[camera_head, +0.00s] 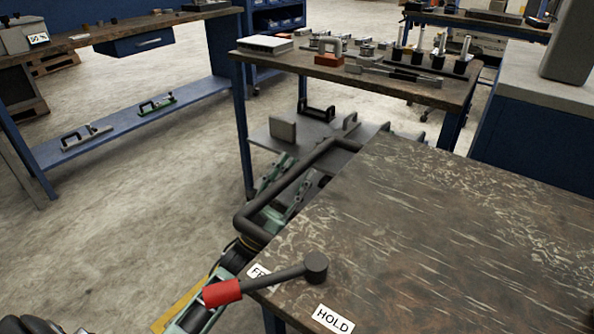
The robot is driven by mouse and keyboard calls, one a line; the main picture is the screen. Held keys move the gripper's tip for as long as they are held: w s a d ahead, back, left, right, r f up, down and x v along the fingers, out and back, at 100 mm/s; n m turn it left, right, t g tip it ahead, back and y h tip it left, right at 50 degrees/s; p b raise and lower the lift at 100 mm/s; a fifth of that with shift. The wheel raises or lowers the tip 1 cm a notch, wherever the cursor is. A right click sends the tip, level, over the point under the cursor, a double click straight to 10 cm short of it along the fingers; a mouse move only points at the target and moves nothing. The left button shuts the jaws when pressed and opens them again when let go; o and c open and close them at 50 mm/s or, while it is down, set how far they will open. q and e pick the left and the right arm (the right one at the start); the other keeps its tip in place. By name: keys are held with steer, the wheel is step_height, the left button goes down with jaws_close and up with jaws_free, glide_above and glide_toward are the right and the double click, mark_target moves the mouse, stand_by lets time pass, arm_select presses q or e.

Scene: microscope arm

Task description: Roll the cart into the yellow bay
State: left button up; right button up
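The cart has a dark, worn top (430,250) at the lower right. A dark bent push bar (258,203) sticks out from its left side. A lever (272,280) with a red grip (221,292) sits at its near corner and partly covers one label, beginning with F; the HOLD label (332,319) is clear. My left gripper (298,172) is at the push bar, with pale green fingers apart on either side of it. A short yellow strip (183,305) shows beside my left arm; I cannot tell whether it marks the bay. My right gripper is out of view.
A workbench (420,95) with tools and a lower shelf (262,136) stands beyond the cart. A blue-framed bench (95,142) is at the left. A grey-topped cabinet (550,92) is at the right. The concrete floor (130,215) is open on the left.

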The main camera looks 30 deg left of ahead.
arm_select(q)
steer(key=shift+w+d+r, duration=0.1)
steer(key=shift+w+r, duration=0.15)
jaws_close()
stand_by(0.5)
